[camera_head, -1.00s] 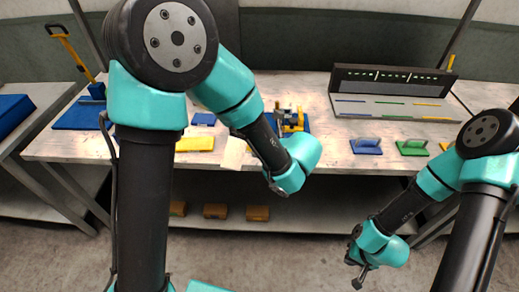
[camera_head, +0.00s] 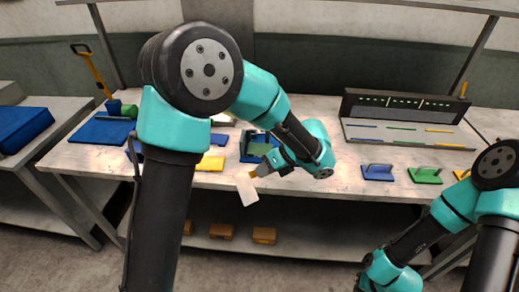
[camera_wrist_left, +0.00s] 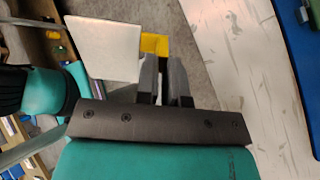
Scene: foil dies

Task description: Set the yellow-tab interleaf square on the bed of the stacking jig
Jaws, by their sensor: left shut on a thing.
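The yellow-tab interleaf (camera_head: 247,188) is a thin pale sheet. My left gripper (camera_head: 258,172) is shut on its yellow tab, and the sheet hangs beyond the fingertips in front of the table's front edge. The left wrist view shows the pale sheet (camera_wrist_left: 103,48) with the yellow tab (camera_wrist_left: 155,43) at the fingertips of the left gripper (camera_wrist_left: 163,62). A blue block that looks like the stacking jig (camera_head: 246,151) stands on the table behind the gripper; my left arm hides part of it. A green patch shows on it.
A yellow plate (camera_head: 208,164) lies left of the jig. Handled blue (camera_head: 377,173) and green (camera_head: 425,176) plates lie to the right, before a dark-backed rack (camera_head: 405,106). A blue mat (camera_head: 103,131) lies at the left.

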